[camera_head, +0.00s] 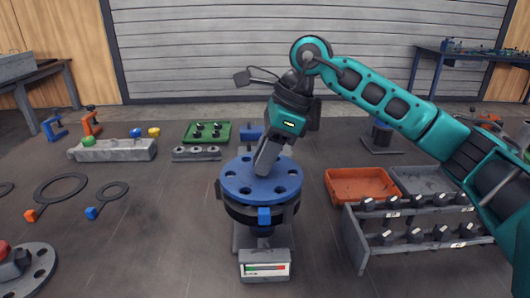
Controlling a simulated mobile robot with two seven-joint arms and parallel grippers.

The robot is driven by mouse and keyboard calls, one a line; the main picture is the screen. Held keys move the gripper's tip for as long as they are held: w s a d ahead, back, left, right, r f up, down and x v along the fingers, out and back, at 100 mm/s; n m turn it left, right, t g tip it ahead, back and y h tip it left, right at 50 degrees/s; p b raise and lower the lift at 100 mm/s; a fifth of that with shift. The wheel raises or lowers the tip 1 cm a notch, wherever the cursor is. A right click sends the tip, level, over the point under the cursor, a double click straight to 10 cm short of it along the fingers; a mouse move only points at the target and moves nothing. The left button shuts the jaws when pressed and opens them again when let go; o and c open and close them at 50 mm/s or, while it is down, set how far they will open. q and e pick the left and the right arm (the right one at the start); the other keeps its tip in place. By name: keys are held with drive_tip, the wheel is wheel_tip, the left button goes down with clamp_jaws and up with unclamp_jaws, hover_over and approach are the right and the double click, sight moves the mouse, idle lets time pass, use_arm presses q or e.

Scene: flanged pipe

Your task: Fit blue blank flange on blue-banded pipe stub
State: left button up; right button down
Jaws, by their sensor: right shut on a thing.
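The blue blank flange (285,186), a round disc with bolt holes, sits level over the dark flange of the pipe stub (262,222) in the middle of the head view. They look touching or nearly so; a small gap cannot be ruled out. A blue block (264,215) shows on the front of the stub's rim. My right gripper (266,160) comes down tilted onto the flange's middle and is shut on it; its fingers hide the grip point. The bolt holes' alignment is hard to tell. My left gripper is not in view.
A grey bolt rack (355,240), an orange bin (360,184) and a grey bin (425,180) stand at the right. Ring gaskets (62,188) lie at the left. A grey flange (38,272) with a red part is at the lower left. A small gauge box (264,266) stands in front.

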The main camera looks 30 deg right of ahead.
drive_tip(key=shift+f+b, duration=0.3)
drive_tip(key=shift+f, duration=0.15)
idle(0.6)
drive_tip(key=c, duration=1)
unclamp_jaws()
drive_tip(key=o, duration=0.3)
drive_tip(key=shift+f, duration=0.1)
